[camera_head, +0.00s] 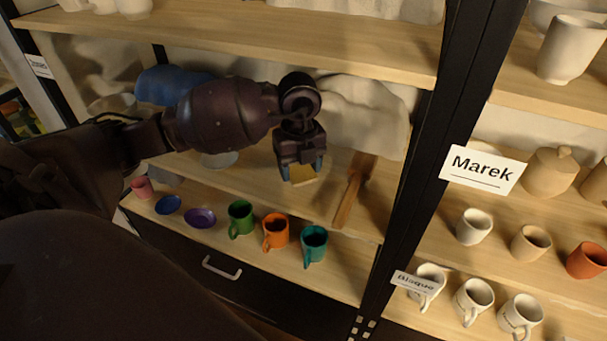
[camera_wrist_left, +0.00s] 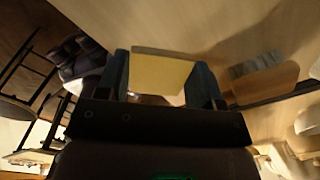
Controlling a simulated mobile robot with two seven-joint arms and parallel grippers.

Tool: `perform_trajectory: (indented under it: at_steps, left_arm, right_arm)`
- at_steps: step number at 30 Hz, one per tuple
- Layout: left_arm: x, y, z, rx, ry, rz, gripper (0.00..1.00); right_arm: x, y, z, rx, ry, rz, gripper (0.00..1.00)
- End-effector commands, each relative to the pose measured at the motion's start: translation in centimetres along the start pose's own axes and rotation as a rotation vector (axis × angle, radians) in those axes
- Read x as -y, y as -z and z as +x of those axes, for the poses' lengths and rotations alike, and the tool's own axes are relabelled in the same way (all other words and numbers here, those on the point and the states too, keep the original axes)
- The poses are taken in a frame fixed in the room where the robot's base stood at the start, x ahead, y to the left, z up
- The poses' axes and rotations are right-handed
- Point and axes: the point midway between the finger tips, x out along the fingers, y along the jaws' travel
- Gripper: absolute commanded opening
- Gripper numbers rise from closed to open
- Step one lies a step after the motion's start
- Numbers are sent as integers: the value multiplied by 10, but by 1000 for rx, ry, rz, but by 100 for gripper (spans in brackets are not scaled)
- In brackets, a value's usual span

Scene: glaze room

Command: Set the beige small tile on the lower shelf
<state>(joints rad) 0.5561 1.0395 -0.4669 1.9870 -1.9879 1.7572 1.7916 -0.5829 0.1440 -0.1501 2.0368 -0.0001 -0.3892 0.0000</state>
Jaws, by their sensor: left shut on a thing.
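My left gripper (camera_head: 302,168) reaches into the left shelf unit and points down. It is shut on the beige small tile (camera_head: 304,177), which sticks out below the fingers. In the left wrist view the tile (camera_wrist_left: 162,70) sits flat between the two blue-grey fingers. The gripper is over the middle shelf board (camera_head: 325,201); I cannot tell whether the tile touches it. The lowest board (camera_head: 342,279) holds a row of cups and bowls. My right gripper is not in view.
Green (camera_head: 241,218), orange (camera_head: 276,231) and teal (camera_head: 314,245) mugs stand on the lowest board. A black post (camera_head: 425,140) with a Marek sign (camera_head: 482,169) bounds the right side. The upper shelf (camera_head: 330,42) is above the gripper.

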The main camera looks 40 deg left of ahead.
Motion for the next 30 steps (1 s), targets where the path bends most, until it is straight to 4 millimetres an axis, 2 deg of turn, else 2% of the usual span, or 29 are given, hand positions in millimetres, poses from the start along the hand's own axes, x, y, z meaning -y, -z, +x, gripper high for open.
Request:
perform_trajectory:
  at_steps: [3,8,16,28,29,30]
  left_arm:
    - [9,-9,0,-1,0,-1,36]
    - [12,-11,4,-2,-2,1,36]
    - [11,-11,35,-2,-3,0,36]
    - [11,-11,39,0,-2,1,36]
    - [11,-11,39,0,-2,1,64]
    - [11,-11,38,0,-1,1,70]
  right_arm:
    - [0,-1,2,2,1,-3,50]
    - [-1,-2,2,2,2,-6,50]
    - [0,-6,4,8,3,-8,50]
    - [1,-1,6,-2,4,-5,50]
    - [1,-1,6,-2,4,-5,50]
    - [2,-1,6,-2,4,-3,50]
